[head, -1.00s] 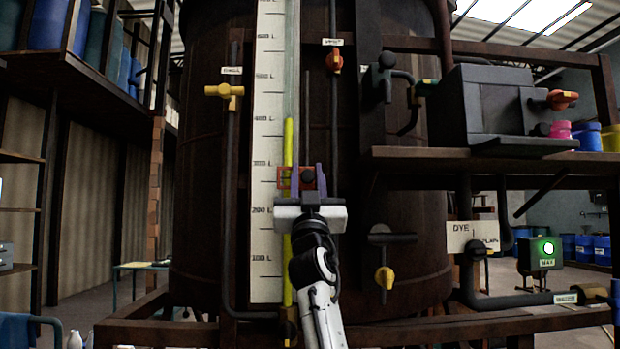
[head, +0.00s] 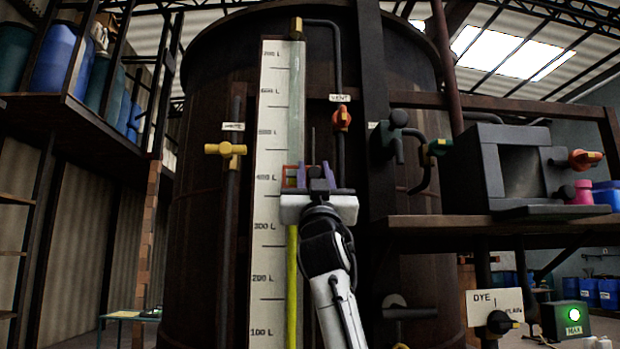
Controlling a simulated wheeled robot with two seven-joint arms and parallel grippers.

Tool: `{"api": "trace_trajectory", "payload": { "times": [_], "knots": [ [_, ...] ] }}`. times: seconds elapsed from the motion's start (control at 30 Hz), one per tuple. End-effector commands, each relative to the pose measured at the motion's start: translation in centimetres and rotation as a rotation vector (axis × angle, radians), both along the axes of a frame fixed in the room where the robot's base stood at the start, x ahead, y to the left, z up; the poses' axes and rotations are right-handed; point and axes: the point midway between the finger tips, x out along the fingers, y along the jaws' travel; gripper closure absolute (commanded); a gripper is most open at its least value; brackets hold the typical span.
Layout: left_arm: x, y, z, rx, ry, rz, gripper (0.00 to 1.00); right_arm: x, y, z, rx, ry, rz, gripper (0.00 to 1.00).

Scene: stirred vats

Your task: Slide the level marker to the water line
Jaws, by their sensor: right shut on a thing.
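The level marker (head: 290,177), a small red frame, sits on the sight tube beside the white scale (head: 268,205), at about the 400 L mark. My right gripper (head: 316,178) is shut on the marker's dark knob, its purple fingers on either side. Yellow liquid (head: 292,275) fills the tube below the gripper. The tube (head: 297,100) is pale and clear above the marker. The top of the yellow column is hidden behind the marker and gripper, so I cannot tell the exact gap. My left gripper is not in view.
The dark vat (head: 400,270) stands behind. A yellow valve (head: 226,150) is left of the scale, and an orange vent valve (head: 342,118) is above right of my gripper. A shelf (head: 470,228) with a grey box (head: 500,165) juts out at the right.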

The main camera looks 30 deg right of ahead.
Motion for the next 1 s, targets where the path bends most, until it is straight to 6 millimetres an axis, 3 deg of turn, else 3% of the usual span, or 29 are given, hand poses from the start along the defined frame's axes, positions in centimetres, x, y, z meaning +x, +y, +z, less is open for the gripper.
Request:
{"api": "trace_trajectory", "payload": {
  "times": [0.17, 0.2, 0.23, 0.63, 1.0],
  "knots": [
    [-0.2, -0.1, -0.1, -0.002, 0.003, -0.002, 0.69, 0.1, -0.4, -0.2, 0.005, 0.004, -0.006, 1.00],
    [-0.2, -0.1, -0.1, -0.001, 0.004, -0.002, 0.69, 0.1, -0.4, -0.2, 0.005, 0.004, -0.006, 0.64],
    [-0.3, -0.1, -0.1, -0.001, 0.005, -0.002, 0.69, 0.1, -0.3, -0.2, 0.005, 0.004, -0.006, 0.59],
    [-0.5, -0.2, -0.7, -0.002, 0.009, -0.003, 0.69, -0.2, 0.2, -0.8, 0.001, 0.004, -0.002, 0.58],
    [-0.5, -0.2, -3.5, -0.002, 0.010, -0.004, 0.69, -4.4, 2.2, -5.7, 0.002, 0.002, -0.002, 0.58]
  ]
}}
